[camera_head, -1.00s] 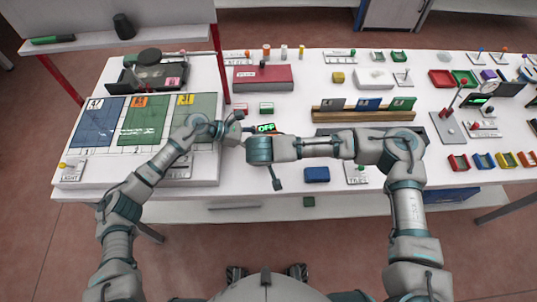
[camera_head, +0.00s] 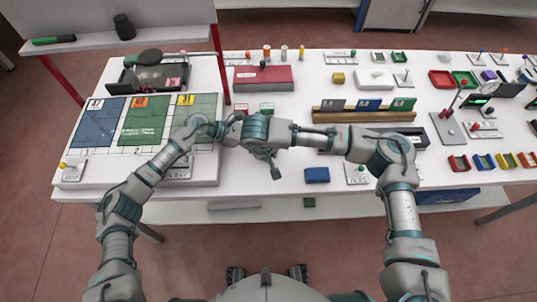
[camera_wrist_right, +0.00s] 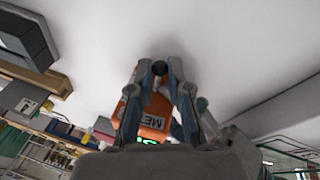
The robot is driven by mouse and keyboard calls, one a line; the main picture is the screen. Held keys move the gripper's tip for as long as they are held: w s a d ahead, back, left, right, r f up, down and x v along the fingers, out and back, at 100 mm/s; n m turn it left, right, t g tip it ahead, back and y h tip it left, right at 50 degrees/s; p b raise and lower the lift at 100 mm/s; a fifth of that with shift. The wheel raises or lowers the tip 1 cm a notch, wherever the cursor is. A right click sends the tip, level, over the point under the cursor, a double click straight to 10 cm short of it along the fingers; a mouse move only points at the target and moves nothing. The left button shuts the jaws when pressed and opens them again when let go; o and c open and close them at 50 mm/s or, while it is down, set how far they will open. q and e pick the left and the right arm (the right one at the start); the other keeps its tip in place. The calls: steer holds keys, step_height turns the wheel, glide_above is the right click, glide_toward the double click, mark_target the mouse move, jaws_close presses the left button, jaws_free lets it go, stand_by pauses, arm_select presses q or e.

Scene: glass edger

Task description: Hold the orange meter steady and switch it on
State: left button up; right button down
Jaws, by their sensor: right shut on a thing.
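The orange meter (camera_wrist_right: 152,122) shows in the right wrist view, with part of a label starting "ME" and a small green glow near its lower edge. The fingers of my right gripper (camera_wrist_right: 160,72) are on both sides of it and shut on it; a dark round piece sits between the fingertips. In the head view my right gripper (camera_head: 245,130) covers the meter, so its display is hidden. My left gripper (camera_head: 222,128) is right beside my right gripper, at the right edge of the board with coloured panels; its fingers are too hidden to judge.
A blue box (camera_head: 317,175) lies in front of my right arm. A wooden rack (camera_head: 363,115) with several cards stands behind it. A red box (camera_head: 263,78) is at the back. The panel board (camera_head: 142,153) lies under my left forearm.

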steer(key=shift+w+a+r+g+h, duration=0.15)
steer(key=shift+w+r+g, duration=0.15)
steer(key=shift+g, duration=0.6)
steer(key=shift+w+r+g+h, duration=0.15)
steer(key=shift+r+g, duration=0.15)
steer(key=shift+g, duration=0.6)
steer(key=c, duration=1.1)
jaws_free()
steer(key=v, duration=1.2)
steer(key=shift+w, duration=0.2)
